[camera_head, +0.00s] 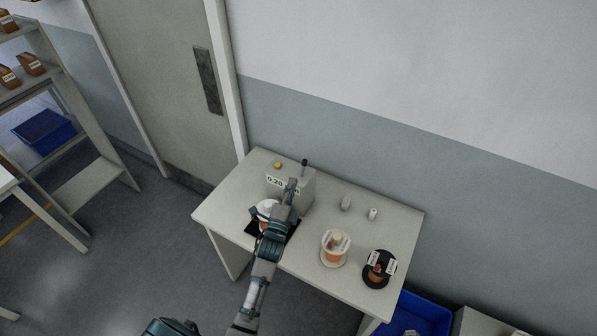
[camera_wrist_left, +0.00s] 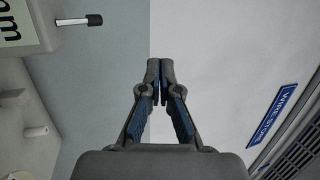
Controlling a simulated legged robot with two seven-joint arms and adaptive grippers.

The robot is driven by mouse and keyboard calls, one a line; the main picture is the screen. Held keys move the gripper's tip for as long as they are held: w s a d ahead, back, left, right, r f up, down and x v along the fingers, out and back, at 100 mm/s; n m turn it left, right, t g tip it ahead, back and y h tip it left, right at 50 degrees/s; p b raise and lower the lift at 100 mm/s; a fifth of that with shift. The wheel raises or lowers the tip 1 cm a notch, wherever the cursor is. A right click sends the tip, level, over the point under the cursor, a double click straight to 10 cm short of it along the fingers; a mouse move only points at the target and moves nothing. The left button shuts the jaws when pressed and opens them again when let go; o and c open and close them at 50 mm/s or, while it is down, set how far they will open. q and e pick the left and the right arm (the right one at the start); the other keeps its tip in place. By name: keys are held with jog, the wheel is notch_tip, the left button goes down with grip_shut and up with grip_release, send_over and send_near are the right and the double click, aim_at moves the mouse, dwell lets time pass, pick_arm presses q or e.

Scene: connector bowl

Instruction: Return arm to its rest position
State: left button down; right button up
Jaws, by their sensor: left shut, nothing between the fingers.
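My left arm reaches up over the table from the bottom of the head view. My left gripper (camera_head: 291,186) is in front of the grey box with a label (camera_head: 303,194) and covers part of it. In the left wrist view the left gripper's fingertips (camera_wrist_left: 160,72) are together, with nothing between them, against the wall behind. A corner of the labelled box (camera_wrist_left: 20,28) with a black-tipped lever (camera_wrist_left: 92,20) shows at the upper left of that view. My right gripper is not in view.
The table (camera_head: 230,203) stands against the wall. A white spool (camera_head: 334,258), a black spool (camera_head: 369,279) and two small cylinders (camera_head: 373,213) stand right of my arm. A blue bin (camera_head: 425,312) is on the floor at right.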

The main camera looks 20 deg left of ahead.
pick_arm(q)
jog(key=s+f+n+g+h, duration=0.1)
jog(key=s+f+n+g, duration=0.75)
jog(key=s+f, duration=0.5)
jog(key=s+d+f+n+g+h, duration=0.1)
jog(key=s+d+f+n+g, duration=0.15)
jog(key=s, duration=0.45)
jog(key=s+d+f+n+g, duration=0.1)
jog(key=s+d+f+g, duration=0.1)
jog(key=s+f+g, duration=0.3)
jog(key=s+d+n+g+h, duration=0.1)
jog(key=s+d+n+g, duration=0.1)
jog(key=s, duration=0.6)
notch_tip(320, 180, down, 28)
jog(key=s+g+b, duration=0.1)
jog(key=b, duration=0.1)
jog(key=s+a+f+g, duration=0.1)
jog(key=s+a+f, duration=0.2)
jog(key=s+f, duration=1.4)
jog(key=shift+s+a+f+b, duration=0.2)
jog(key=shift+s+f+b, duration=0.1)
jog(key=shift+s+b, duration=0.25)
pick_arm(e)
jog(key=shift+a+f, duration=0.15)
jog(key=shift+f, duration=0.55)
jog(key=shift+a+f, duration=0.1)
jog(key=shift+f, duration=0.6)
